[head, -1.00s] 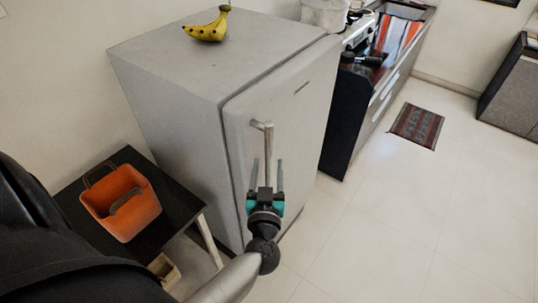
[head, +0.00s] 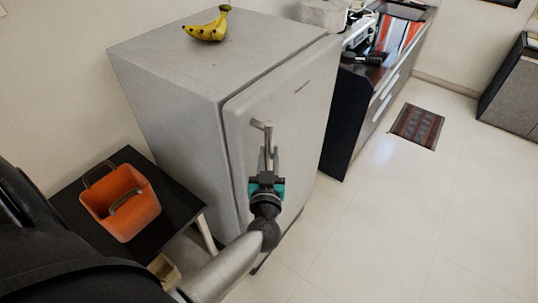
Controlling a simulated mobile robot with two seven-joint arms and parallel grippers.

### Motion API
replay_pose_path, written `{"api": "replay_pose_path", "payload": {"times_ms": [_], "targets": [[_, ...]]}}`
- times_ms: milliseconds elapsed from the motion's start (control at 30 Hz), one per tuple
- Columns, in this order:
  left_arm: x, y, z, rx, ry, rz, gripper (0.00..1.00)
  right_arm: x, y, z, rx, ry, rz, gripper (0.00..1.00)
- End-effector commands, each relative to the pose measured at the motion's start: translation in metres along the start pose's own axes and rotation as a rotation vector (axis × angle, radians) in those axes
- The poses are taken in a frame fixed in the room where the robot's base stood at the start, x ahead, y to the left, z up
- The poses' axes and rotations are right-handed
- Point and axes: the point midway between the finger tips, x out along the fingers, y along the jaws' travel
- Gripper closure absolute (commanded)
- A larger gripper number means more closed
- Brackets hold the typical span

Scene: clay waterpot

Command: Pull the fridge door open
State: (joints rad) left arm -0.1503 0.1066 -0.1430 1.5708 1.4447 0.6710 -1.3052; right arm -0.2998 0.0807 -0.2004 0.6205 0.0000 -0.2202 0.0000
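The grey fridge (head: 175,100) stands against the wall. Its door (head: 300,120) faces right and front and looks shut. A vertical metal bar handle (head: 266,134) is fixed near the door's left edge. My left gripper (head: 269,155) is at the lower part of the handle, with its fingers pointing up along it. The fingers look close together, around or right beside the bar; their contact with it is partly hidden. My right gripper is not in view.
Bananas (head: 208,27) lie on top of the fridge. An orange bucket (head: 122,203) stands on a small black table (head: 181,194) left of the fridge. A dark counter (head: 347,112) is to the right. The floor (head: 400,215) in front of the door is clear, with a small rug (head: 417,125) farther back.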

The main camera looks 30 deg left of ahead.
Motion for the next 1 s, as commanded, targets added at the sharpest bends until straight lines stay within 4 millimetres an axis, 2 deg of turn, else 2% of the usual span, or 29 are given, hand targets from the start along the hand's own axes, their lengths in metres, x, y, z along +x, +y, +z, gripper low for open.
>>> {"api": "replay_pose_path", "payload": {"times_ms": [33, 200, 1000], "targets": [[-0.0002, 0.0, 0.0001, 0.0, 0.0, 0.0, 0.83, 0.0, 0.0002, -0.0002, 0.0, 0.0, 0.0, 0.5], [-0.0003, 0.0, 0.0002, 0.0, 0.0, 0.0, 1.0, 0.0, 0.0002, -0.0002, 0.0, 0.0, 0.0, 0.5], [-0.0005, 0.0001, 0.0005, 0.0, -0.001, 0.0, 1.0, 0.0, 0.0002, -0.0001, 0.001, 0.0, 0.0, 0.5]]}}
